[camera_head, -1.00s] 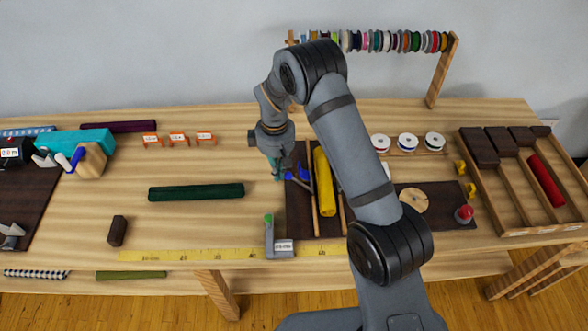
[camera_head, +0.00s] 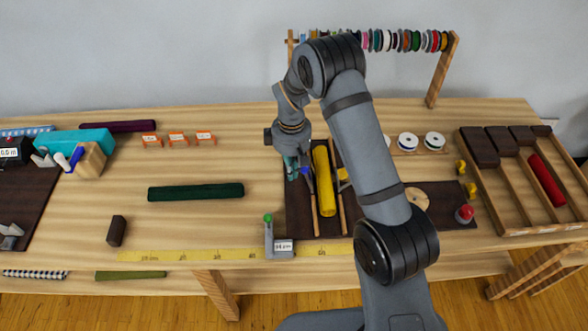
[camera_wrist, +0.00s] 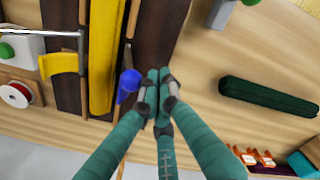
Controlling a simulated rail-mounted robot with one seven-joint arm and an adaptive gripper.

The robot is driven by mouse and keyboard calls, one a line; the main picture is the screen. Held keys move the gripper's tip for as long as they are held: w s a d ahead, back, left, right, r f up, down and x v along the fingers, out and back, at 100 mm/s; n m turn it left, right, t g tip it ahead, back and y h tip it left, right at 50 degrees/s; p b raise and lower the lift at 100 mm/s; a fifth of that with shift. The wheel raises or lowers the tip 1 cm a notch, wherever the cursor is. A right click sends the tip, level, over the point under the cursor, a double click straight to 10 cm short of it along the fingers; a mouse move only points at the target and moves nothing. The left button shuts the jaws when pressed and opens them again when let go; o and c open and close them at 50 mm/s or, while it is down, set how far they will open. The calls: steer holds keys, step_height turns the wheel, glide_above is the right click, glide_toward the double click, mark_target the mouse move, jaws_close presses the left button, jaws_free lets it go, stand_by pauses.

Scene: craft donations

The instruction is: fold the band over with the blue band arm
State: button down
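A yellow roll (camera_head: 324,180) lies lengthwise on a dark board (camera_head: 298,222) between thin wooden rails; it also shows in the wrist view (camera_wrist: 102,60). The blue band arm's handle (camera_head: 306,172) is at the roll's left in the head view and just left of my fingertips in the wrist view (camera_wrist: 128,82). Its thin rod runs close along the roll. A yellow arm (camera_wrist: 62,62) is on the roll's other side. My gripper (camera_wrist: 158,76) has its teal fingers together, with nothing seen between them, beside the blue handle; contact is unclear. I cannot make out a separate band.
A dark green roll (camera_head: 196,192) lies left on the table. A grey stand with a green knob (camera_head: 268,218) is at the front by the yellow ruler (camera_head: 190,255). A red knob (camera_head: 465,212) and a divided wooden tray (camera_head: 500,200) are at right.

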steer(key=d, duration=0.7)
steer(key=shift+s, duration=0.15)
stand_by(0.3)
steer(key=shift+r, duration=0.15)
step_height(320, 180, up, 9)
steer(key=p, duration=0.6)
stand_by(0.4)
steer(key=f+b, duration=0.2)
steer(key=f, duration=0.1)
steer(key=f+b, duration=0.2)
steer(key=f, duration=0.1)
steer(key=a+f+b, duration=0.1)
steer(key=f+b, duration=0.1)
steer(key=f, duration=0.1)
steer(key=shift+f, duration=0.1)
